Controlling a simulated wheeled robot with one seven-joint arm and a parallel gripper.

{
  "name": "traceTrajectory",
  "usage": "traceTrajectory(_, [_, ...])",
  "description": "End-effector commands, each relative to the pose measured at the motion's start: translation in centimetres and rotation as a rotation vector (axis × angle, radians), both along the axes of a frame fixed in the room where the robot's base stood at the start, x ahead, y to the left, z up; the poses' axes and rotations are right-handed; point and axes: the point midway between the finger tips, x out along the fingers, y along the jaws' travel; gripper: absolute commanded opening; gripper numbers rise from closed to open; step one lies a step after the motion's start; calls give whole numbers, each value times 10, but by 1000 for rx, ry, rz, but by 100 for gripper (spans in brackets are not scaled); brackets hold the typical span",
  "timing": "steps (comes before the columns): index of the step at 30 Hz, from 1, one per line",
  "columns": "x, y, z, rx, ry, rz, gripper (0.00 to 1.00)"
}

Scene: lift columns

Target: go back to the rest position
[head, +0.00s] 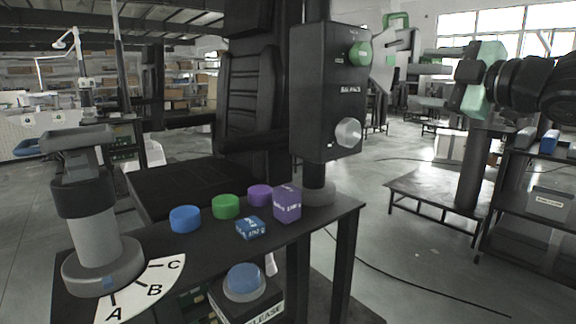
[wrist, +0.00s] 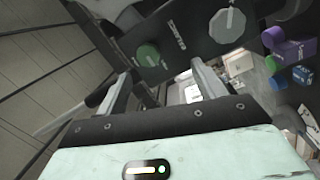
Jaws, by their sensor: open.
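My gripper (head: 418,84) is raised at the upper right of the head view, its fingers pointing left toward the black control box (head: 325,85). Its two grey fingers are spread apart, with nothing held between them. In the wrist view, the open fingers of my gripper (wrist: 160,80) lie below the box's green knob (wrist: 148,55). The pale dial (wrist: 228,24) is further up and right. The head view also shows the green knob (head: 360,54) and the pale dial (head: 348,132) on the box. The gripper looks apart from the box.
A black table (head: 325,222) bears a blue disc (head: 185,219), a green disc (head: 226,207), a purple disc (head: 260,195), a purple block (head: 288,204) and a blue block (head: 250,228). A grey lever post (head: 92,235) stands left. A blue button (head: 244,279) is in front. Shelving (head: 535,190) stands right.

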Motion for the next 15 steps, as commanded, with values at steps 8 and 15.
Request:
traceTrajectory(8, [-25, 87, -150, 265, 640, -269, 69])
traceTrajectory(15, [-137, 134, -265, 265, 1178, -498, 69])
